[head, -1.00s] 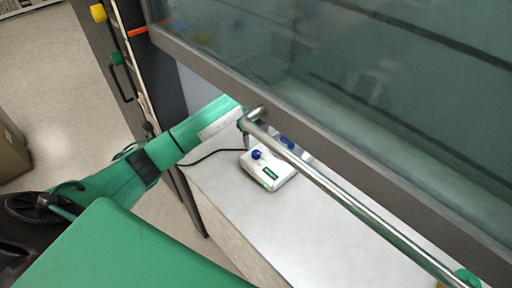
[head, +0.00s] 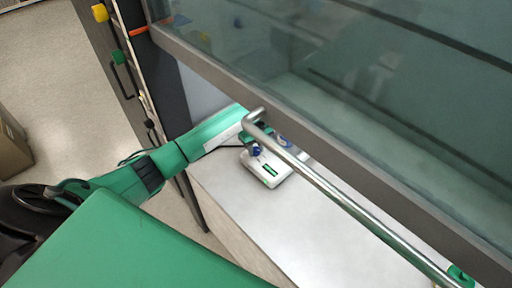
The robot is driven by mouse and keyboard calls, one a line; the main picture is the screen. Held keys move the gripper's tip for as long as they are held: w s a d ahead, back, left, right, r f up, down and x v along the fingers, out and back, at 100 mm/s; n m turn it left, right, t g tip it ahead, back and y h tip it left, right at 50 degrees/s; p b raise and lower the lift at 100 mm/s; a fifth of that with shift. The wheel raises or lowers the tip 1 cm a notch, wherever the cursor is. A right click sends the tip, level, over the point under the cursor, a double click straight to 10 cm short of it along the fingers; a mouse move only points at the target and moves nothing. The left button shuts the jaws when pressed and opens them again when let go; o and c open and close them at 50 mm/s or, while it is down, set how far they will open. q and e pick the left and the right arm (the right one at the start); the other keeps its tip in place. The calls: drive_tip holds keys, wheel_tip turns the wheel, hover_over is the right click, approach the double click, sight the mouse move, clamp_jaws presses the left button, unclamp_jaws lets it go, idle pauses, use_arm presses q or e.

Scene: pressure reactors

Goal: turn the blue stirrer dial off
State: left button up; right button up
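The stirrer is a small white box (head: 269,182) with a green display, standing on the white bench. A blue dial (head: 256,151) sits on its near-left top, and a second blue knob (head: 284,141) shows farther right, partly behind the metal bar. My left gripper (head: 258,143) reaches under the bar and is right at the near-left blue dial. Its fingers are small and partly hidden by the bar, so I cannot tell whether they touch the dial or are closed.
A metal handle bar (head: 350,207) on the glass sash (head: 370,90) runs diagonally over the bench, close above my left gripper. Yellow (head: 100,13) and green (head: 117,57) knobs are on the left post. The bench (head: 320,235) in front is clear.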

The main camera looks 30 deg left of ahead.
use_arm(q)
drive_tip(key=shift+n, duration=0.3)
drive_tip(key=n, duration=0.2)
drive_tip(key=shift+n, duration=0.3)
drive_tip(key=n, duration=0.3)
drive_tip(key=shift+r+n, duration=0.1)
drive_tip(key=shift+n, duration=0.3)
drive_tip(key=n+p, duration=0.1)
drive_tip(key=n, duration=0.3)
drive_tip(key=shift+n, duration=1.4)
drive_tip(key=shift+w, duration=0.1)
drive_tip(key=o, duration=1)
